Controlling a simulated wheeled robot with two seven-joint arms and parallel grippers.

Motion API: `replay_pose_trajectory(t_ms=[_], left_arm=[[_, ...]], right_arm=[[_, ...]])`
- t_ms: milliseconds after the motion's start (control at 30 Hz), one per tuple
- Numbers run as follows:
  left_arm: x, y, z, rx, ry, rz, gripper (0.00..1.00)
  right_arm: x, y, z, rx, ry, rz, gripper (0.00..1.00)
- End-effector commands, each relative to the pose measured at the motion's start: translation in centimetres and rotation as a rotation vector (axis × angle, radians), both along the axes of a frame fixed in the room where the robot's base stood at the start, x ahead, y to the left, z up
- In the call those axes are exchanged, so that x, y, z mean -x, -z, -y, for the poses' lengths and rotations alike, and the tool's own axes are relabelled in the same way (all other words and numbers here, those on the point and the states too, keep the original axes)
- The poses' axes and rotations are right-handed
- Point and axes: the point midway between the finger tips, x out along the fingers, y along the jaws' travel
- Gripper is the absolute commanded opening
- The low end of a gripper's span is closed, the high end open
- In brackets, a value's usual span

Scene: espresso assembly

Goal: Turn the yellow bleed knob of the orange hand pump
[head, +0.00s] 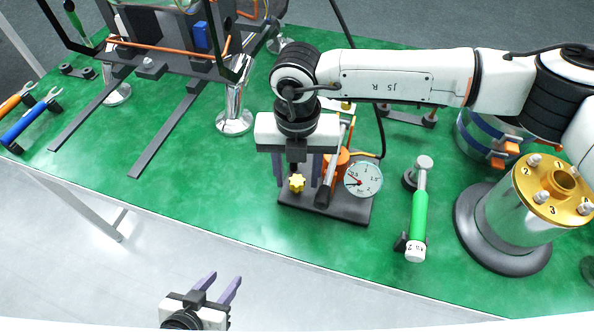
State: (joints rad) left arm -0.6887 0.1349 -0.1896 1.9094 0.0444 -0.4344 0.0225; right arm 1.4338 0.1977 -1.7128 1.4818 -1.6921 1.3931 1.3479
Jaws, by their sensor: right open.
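The orange hand pump (342,159) stands on a dark base plate (350,212) near the middle of the green table. Its yellow bleed knob (297,183) is star-shaped and faces up on the pump's left side. My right gripper (297,180) points down over the knob. Its purple fingers are apart, on either side of the knob in the picture; I cannot tell whether they touch it. The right wrist hides part of the pump. My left gripper (218,286) is low in the view, off the table's front edge, with its fingers apart and nothing between them.
A round pressure gauge (362,179) sits right of the pump. A metal frame (185,50) stands at the back left. Orange and blue tools (30,120) lie at the far left.

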Motion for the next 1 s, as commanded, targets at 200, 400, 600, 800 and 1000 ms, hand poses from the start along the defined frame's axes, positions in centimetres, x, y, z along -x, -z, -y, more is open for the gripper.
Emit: replay_pose_trajectory(t_ms=[200,400,600,800,1000], left_arm=[[0.0,0.0,0.0,-0.001,-0.001,-0.001,0.39],[0.0,0.1,0.0,-0.002,0.000,-0.002,0.39],[0.0,0.1,0.0,-0.001,0.001,-0.002,0.39],[-0.1,0.5,0.0,-0.002,0.002,-0.001,0.39],[-0.2,1.7,0.1,-0.004,0.007,-0.001,0.39]], right_arm=[[0.0,0.2,0.0,-0.001,-0.001,0.000,0.43],[0.0,0.2,0.0,-0.001,-0.001,0.000,0.21],[0.0,0.2,0.0,-0.001,-0.001,0.000,0.02],[0.0,0.3,0.0,-0.002,-0.029,0.000,0.02],[0.0,0.5,-0.1,-0.003,-0.126,0.001,0.02]])
